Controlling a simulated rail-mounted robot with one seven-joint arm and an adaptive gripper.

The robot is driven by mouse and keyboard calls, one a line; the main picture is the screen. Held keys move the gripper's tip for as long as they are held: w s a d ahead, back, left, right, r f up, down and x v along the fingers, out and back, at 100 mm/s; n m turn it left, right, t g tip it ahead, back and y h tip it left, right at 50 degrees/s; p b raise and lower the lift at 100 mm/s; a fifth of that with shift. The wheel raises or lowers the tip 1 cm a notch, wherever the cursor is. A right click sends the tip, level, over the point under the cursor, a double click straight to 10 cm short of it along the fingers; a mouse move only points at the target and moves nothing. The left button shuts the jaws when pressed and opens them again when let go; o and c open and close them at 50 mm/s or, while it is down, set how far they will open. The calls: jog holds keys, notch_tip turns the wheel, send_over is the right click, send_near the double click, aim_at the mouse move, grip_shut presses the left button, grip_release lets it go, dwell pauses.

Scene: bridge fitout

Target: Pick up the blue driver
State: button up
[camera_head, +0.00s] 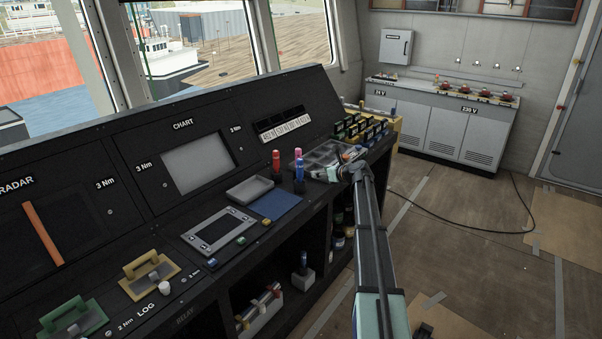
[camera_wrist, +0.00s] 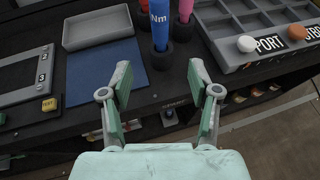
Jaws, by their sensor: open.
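The blue driver (camera_wrist: 160,28) stands upright in a dark round holder on the console, with white "Nm" lettering on its handle. In the head view the blue driver (camera_head: 299,171) is just left of my gripper (camera_head: 326,174). In the wrist view my gripper (camera_wrist: 160,76) is open and empty, with the driver ahead of the fingers and roughly in line with the gap. A pink-handled driver (camera_wrist: 185,10) stands close to the right of the blue one. A red driver (camera_head: 276,160) stands to the left in the head view.
A blue mat (camera_wrist: 106,70) and grey tray (camera_wrist: 97,28) lie left of the driver. A compartment tray (camera_wrist: 228,35) with knobs near its edge is at right. The console's front edge and open shelves (camera_head: 285,290) are below; a blue-topped item (camera_head: 304,262) stands there.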

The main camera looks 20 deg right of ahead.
aim_at(302, 170)
jog(key=p+x, duration=0.3)
jog(key=x, duration=0.7)
jog(key=shift+w+f, duration=0.15)
jog(key=shift+w, duration=0.2)
jog(key=p+x, duration=0.2)
jog(key=x, duration=0.2)
jog(key=shift+w, duration=0.3)
jog(key=shift+w+a+f, duration=0.15)
jog(key=shift+f, duration=0.05)
grip_shut()
